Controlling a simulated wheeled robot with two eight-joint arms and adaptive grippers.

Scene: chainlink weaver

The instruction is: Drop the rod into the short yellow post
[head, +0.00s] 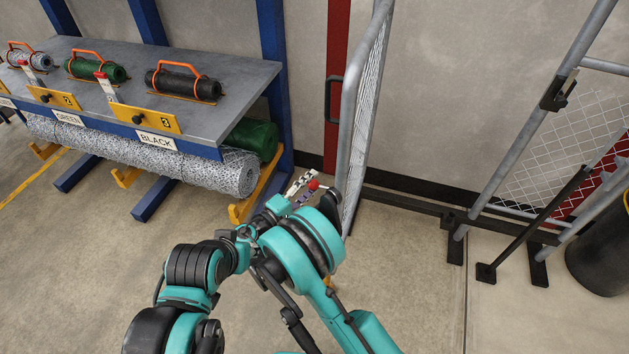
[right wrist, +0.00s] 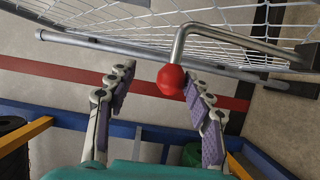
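The rod's red ball knob (right wrist: 171,79) sits between the fingers of my right gripper (right wrist: 156,80) in the right wrist view, close to the right finger. A bent grey bar (right wrist: 228,38) runs from the knob along the mesh gate. The fingers stand wide apart, and a gap shows beside the left finger. In the head view the knob (head: 313,184) shows at the tips of my right gripper (head: 304,190), beside the gate (head: 360,110). The rod's lower part is hidden. A small yellow patch (head: 329,282) shows behind my arm; I cannot tell if it is the short post. My left gripper is out of view.
A grey bench (head: 190,60) with orange-handled rolls stands at the left, with a large mesh roll (head: 210,168) beneath. A grey fence frame (head: 530,130) and a dark bin (head: 605,250) stand at the right. Floor between gate and fence is mostly clear.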

